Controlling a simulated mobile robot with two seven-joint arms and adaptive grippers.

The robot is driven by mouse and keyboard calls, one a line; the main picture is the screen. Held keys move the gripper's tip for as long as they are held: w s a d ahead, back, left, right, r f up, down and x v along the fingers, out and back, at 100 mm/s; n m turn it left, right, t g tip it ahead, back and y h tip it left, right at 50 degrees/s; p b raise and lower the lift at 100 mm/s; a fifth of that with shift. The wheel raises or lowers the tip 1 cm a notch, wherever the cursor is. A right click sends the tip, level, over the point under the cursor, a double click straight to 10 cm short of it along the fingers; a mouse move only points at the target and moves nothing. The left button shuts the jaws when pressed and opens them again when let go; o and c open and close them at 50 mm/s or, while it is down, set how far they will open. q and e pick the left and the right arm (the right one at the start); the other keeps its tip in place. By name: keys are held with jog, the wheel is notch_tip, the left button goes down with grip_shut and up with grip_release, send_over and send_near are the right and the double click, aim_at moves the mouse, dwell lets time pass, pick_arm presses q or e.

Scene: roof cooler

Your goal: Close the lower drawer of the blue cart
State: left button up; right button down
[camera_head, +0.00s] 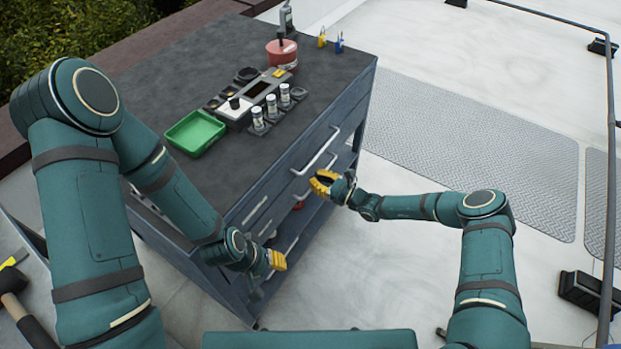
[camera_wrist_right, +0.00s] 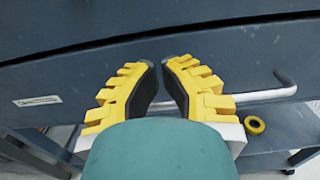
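The blue cart (camera_head: 262,182) stands with its drawer fronts facing right and toward me in the head view. In the right wrist view, a drawer front (camera_wrist_right: 240,60) with a pale label fills the middle, below a dark seam. Its grey bar handle (camera_wrist_right: 272,94) runs behind my fingers. I cannot tell how far this drawer stands out. My right gripper (camera_head: 322,183) is at the drawer fronts, below an upper handle (camera_head: 318,150); in the wrist view its yellow fingers (camera_wrist_right: 160,62) lean inward, tips slightly apart, holding nothing visible. My left gripper (camera_head: 277,260) is low by the cart's near end, fingers unclear.
The cart top holds a green tray (camera_head: 195,132), a grey device with several small jars (camera_head: 271,106), and a red container (camera_head: 281,54). A yellow ring (camera_wrist_right: 255,124) lies on a lower shelf. A metal railing (camera_head: 610,150) is at right; pale floor is clear beside the cart.

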jog(key=p+v, duration=0.1)
jog(key=v, duration=0.9)
jog(key=shift+s, duration=0.1)
jog(key=s+a+f+n+g+h, duration=0.1)
jog(key=s+a+n+g+h, duration=0.15)
jog(key=s+n+g, duration=0.45)
jog(key=s+a+f+n+g+h, duration=0.15)
jog(key=s+a+n+g, duration=0.25)
jog(key=s, duration=0.5)
jog(key=s+d+r+n+t+h, duration=0.2)
jog(key=s+d+r+n+h, duration=0.3)
jog(key=n, duration=0.7)
jog(key=s+r+h, duration=0.2)
jog(key=s, duration=0.1)
jog(key=shift+d+r+t, duration=0.25)
jog(key=shift+t, duration=0.05)
jog(key=shift+s, duration=0.1)
